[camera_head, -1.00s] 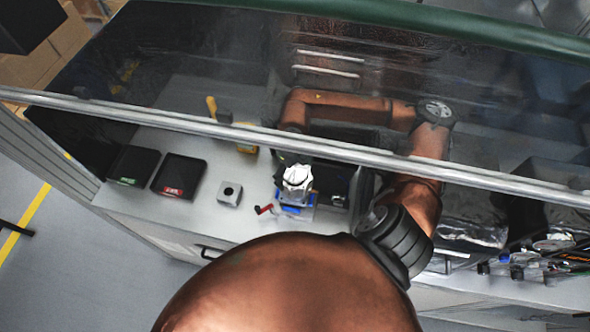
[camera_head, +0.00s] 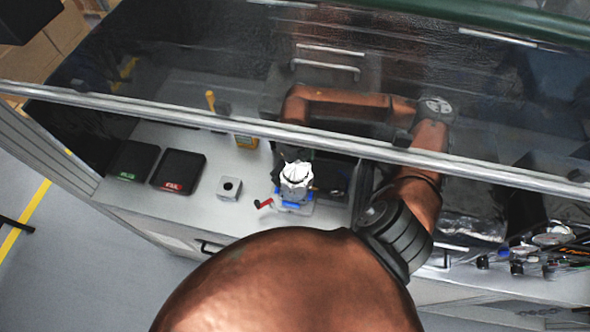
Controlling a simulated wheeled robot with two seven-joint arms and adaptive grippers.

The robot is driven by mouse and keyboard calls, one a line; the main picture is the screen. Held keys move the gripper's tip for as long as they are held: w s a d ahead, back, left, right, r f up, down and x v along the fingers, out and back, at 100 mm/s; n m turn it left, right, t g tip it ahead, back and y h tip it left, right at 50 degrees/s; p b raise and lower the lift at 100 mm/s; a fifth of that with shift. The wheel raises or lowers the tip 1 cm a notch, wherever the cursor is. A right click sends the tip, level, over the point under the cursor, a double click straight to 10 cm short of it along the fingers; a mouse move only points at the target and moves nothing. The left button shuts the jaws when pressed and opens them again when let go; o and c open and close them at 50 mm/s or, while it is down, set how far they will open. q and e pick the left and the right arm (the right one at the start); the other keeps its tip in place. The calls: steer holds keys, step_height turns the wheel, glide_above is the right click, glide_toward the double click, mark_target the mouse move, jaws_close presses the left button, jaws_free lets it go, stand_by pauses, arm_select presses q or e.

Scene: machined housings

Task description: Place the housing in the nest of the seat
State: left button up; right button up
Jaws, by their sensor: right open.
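The housing appears to be the white, ridged part (camera_head: 296,176). It stands upright on the seat (camera_head: 294,208), a low fixture with blue parts and a grey plate. A red handle (camera_head: 264,204) sticks out at the seat's left side. My right gripper (camera_head: 293,157) is just above and behind the white part, dark and seen partly through the glass. It is open; its fingertips are hard to make out, and I cannot tell whether they touch the part. The nest is hidden under the part. My left gripper is not in view.
A grey block with a round hole (camera_head: 229,188) stands left of the seat. Two black trays, one with a green label (camera_head: 132,161) and one with a red label (camera_head: 178,173), lie further left. A glass pane with a metal rail (camera_head: 190,117) crosses above the bench.

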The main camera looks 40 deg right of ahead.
step_height(320, 180, up, 10)
steer(key=b, duration=0.3)
steer(key=shift+r+b, duration=0.15)
steer(key=shift+b, duration=0.2)
steer(key=shift+r, duration=0.6)
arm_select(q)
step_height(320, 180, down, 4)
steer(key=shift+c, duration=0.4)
arm_select(e)
steer(key=shift+c, duration=0.5)
